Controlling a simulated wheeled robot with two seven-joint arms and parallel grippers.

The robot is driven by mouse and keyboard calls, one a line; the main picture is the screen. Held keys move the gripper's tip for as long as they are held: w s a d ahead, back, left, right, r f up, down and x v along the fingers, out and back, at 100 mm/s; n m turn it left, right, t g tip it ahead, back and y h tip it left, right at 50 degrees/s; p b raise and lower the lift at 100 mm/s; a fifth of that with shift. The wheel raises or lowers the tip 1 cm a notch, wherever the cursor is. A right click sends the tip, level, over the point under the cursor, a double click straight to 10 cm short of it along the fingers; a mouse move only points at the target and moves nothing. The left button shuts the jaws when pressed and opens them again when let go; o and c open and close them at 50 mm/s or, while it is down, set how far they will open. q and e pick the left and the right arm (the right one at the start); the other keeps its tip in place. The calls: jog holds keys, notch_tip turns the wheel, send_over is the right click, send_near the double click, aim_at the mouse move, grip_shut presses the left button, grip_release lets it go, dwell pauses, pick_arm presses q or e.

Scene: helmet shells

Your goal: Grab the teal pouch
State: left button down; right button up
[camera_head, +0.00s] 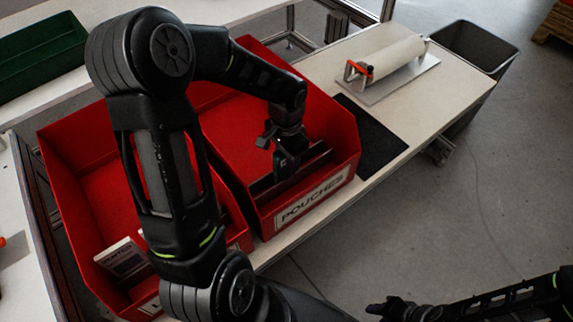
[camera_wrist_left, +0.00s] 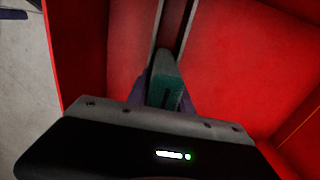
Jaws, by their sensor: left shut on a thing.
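The teal pouch (camera_wrist_left: 166,82) shows edge-on in the left wrist view, between my left gripper's fingers. My left gripper (camera_head: 284,164) reaches down into the front of the red bin labelled POUCHES (camera_head: 312,200) and is shut on the pouch. In the head view the gripper hides the pouch, and I cannot tell whether it touches the bin floor. Thin upright edges stand by the gripper in the bin. My right gripper (camera_head: 392,309) is at the bottom right over the floor, away from the bins; its jaws are too dark to read.
Another red bin (camera_head: 62,160) stands to the left with pale boxes (camera_head: 122,258) in it, partly behind my left arm. A dark mat (camera_head: 372,135) and a roll on a stand (camera_head: 385,62) lie on the table to the right. A grey bin (camera_head: 478,45) stands beyond.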

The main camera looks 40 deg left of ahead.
dwell(0.4)
pick_arm(q)
notch_tip(320, 180, up, 10)
jog(key=shift+r+p, duration=0.1)
jog(key=shift+p, duration=0.7)
